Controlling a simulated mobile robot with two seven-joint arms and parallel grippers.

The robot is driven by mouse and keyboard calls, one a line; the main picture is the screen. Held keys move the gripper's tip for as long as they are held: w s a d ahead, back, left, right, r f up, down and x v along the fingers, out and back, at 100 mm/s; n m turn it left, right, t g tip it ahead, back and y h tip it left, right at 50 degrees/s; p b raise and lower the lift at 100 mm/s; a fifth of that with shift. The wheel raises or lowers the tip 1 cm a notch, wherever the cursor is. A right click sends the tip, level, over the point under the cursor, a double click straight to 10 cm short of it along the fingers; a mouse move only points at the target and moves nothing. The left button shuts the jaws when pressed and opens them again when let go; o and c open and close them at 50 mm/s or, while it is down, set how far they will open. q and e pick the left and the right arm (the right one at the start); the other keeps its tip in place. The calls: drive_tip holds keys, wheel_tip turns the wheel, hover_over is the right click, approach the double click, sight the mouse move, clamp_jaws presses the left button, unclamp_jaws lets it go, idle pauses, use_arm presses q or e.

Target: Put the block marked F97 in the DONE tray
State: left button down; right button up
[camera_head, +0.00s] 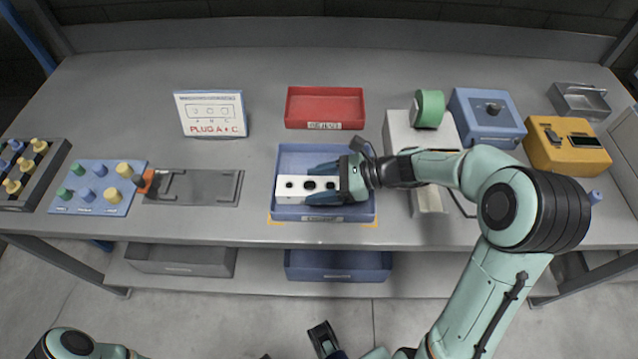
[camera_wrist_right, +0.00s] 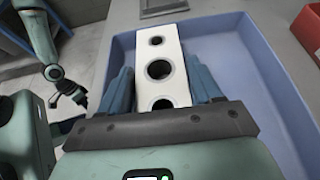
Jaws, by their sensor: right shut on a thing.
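A white block (camera_head: 290,188) with three dark round holes is inside the blue tray (camera_head: 325,152) at the middle of the bench. My right gripper (camera_head: 322,185) is shut on this block, with a blue finger along each long side. The block (camera_wrist_right: 157,40) also shows between the fingers in the right wrist view, low over or on the tray (camera_wrist_right: 250,75) floor; I cannot tell which. No F97 mark shows on its visible faces. The tray's front label is too small to read. My left gripper (camera_head: 322,338) is at the bottom, away from the bench, its jaws unclear.
A red tray (camera_head: 325,104) stands behind the blue one. A sign (camera_head: 211,113) reads PLUG A+C. A blue peg board (camera_head: 97,188) and grey plate (camera_head: 200,187) lie left. Green tape (camera_head: 429,108), a blue box (camera_head: 487,117) and a yellow box (camera_head: 566,145) stand right.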

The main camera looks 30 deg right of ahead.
drive_tip(key=shift+r, duration=0.1)
drive_tip(key=o, duration=1.6)
drive_tip(key=shift+f, duration=0.2)
drive_tip(key=shift+r, duration=0.1)
drive_tip(key=shift+d+r, duration=0.1)
drive_tip(key=shift+r, duration=0.05)
drive_tip(key=p+v, duration=0.1)
drive_tip(key=v, duration=1)
drive_tip(key=shift+s+d+r, duration=0.15)
drive_tip(key=shift+s+d, duration=0.05)
drive_tip(key=shift+d, duration=0.1)
